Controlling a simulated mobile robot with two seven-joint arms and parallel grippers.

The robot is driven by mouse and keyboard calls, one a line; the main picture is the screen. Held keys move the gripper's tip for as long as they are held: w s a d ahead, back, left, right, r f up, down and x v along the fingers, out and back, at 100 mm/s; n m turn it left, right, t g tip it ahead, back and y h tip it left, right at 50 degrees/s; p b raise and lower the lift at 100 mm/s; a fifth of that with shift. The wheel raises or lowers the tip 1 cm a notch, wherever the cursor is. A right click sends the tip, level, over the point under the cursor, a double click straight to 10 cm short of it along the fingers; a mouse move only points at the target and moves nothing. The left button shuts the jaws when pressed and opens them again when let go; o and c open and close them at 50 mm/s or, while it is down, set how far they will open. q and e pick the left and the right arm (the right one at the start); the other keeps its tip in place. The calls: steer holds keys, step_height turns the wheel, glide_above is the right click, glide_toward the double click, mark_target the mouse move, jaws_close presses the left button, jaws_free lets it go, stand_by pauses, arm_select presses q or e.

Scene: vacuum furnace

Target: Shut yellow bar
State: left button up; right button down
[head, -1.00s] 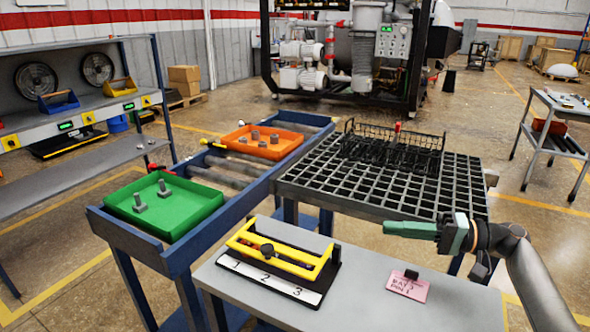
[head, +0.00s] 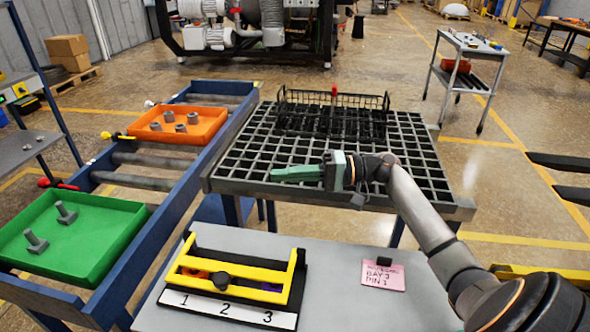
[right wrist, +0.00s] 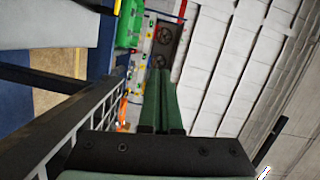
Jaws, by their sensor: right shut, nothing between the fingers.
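The yellow bar (head: 236,269) is part of a black-based fixture on the grey near table, in the lower left of the head view. It spans the fixture between two yellow end pieces, above slots labelled 1, 2 and 3 (head: 227,307). A reddish piece and a purple piece show partly behind the bar. I cannot tell whether the bar is latched. My right gripper (head: 272,174) is shut and empty, pointing left above the black grid table, beyond the bar and apart from it. My left gripper is not in view.
The grid table (head: 235,187) holds a black wire basket (head: 333,107). A roller conveyor on the left carries a green tray (head: 100,262) and an orange tray (head: 205,130). A pink card (head: 384,275) lies on the near table (head: 330,310), whose middle is clear.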

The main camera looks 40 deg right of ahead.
steer(key=a+p, duration=0.2)
steer(key=a, duration=0.5)
steer(key=shift+w+f, duration=0.2)
steer(key=shift+f, duration=0.2)
steer(key=shift+s+a, duration=0.1)
